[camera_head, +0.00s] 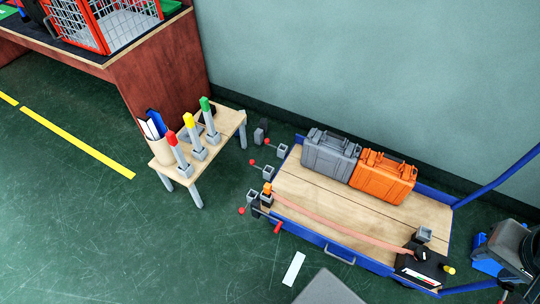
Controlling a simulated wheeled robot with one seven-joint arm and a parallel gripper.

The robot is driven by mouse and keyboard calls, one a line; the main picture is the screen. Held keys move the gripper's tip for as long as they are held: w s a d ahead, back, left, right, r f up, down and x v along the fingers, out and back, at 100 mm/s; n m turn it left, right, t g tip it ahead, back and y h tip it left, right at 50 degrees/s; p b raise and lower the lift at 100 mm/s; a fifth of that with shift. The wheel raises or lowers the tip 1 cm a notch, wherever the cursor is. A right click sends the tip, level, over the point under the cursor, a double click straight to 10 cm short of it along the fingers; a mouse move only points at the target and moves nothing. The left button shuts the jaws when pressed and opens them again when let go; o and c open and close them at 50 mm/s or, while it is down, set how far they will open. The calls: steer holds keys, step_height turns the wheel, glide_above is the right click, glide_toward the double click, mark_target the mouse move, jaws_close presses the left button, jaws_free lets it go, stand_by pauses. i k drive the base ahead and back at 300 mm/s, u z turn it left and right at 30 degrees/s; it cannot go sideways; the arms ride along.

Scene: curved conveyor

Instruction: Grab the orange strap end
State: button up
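A pale orange strap (335,226) runs slantwise over the front part of a low wooden platform (425,214) with blue edges. At its left end is a small bright orange piece (267,188), close to dark and grey fittings at the platform's left corner. Its right end reaches a black box-like object (424,265) with a striped label at the platform's front right corner. I cannot tell whether the strap is fastened at either end. I cannot make out my gripper in this view.
A grey case (330,155) and an orange case (383,177) stand at the platform's back. A small wooden table (228,121) with red, yellow and green-topped tools stands left. Red-knobbed clamps (267,172) stick out between them. Dark bulky equipment (512,248) fills the right edge. Floor at lower left is clear.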

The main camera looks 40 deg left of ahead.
mark_target(268, 187)
steer(key=u, duration=1.7)
steer(key=k, duration=0.55)
steer(key=z, duration=0.55)
steer(key=k, duration=0.7)
steer(key=u, duration=0.6)
steer(key=i, duration=0.65)
steer(key=u, duration=0.8)
steer(key=i, duration=0.85)
steer(key=z, duration=0.8)
steer(key=i, duration=0.8)
steer(key=z, duration=0.85)
